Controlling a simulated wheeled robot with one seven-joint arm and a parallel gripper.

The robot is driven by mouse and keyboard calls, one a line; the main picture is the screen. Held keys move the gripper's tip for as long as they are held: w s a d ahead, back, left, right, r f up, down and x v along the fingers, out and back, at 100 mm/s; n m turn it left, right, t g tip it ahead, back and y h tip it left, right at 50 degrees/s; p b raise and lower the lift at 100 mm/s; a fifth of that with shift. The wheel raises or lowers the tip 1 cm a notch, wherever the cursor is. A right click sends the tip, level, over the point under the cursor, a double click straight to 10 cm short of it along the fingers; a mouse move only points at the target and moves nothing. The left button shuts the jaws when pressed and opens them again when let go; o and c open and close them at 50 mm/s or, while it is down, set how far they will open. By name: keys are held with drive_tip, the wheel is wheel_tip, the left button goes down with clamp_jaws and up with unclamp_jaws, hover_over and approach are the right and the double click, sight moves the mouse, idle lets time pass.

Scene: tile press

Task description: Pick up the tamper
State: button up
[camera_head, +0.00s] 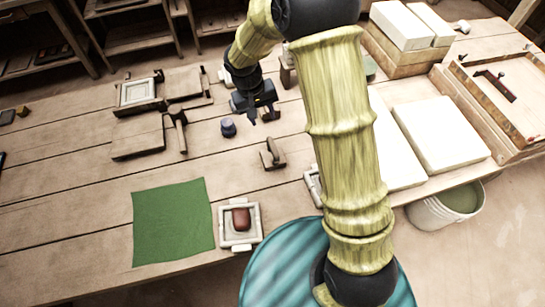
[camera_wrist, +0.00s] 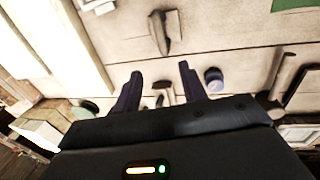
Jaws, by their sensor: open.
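My gripper (camera_head: 261,114) is open and empty above the middle of the table, and its two dark fingers (camera_wrist: 160,71) stand apart in the wrist view. A wooden block with an upright grip (camera_head: 272,153) stands on the table, nearer my body than the gripper. It also shows in the wrist view (camera_wrist: 163,34), above and beyond the fingertips. It may be the tamper. Another upright wooden piece (camera_head: 287,76) stands farther back, partly hidden by my arm; I cannot tell which of them is the tamper.
A small blue jar (camera_head: 228,128) stands close left of the gripper. A mallet (camera_head: 178,131) and boards (camera_head: 138,137) lie left. A green cloth (camera_head: 172,220) and a framed mould with a brown lump (camera_head: 240,217) lie in front. White slabs (camera_head: 440,135) lie right.

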drive_tip(key=p, duration=0.2)
approach(272, 145)
drive_tip(key=f, duration=0.2)
drive_tip(key=d+f, duration=0.1)
drive_tip(key=f, duration=0.2)
drive_tip(key=shift+w+d+f, duration=0.15)
drive_tip(key=shift+w+f, duration=0.1)
drive_tip(key=shift+f, duration=0.05)
drive_tip(key=shift+d+f+p, duration=0.2)
drive_tip(key=shift+f+p, duration=0.05)
drive_tip(key=shift+f, duration=1.05)
drive_tip(key=shift+d+f+p, duration=0.15)
drive_tip(key=shift+f+p, duration=0.1)
drive_tip(key=shift+f, duration=1.05)
clamp_jaws()
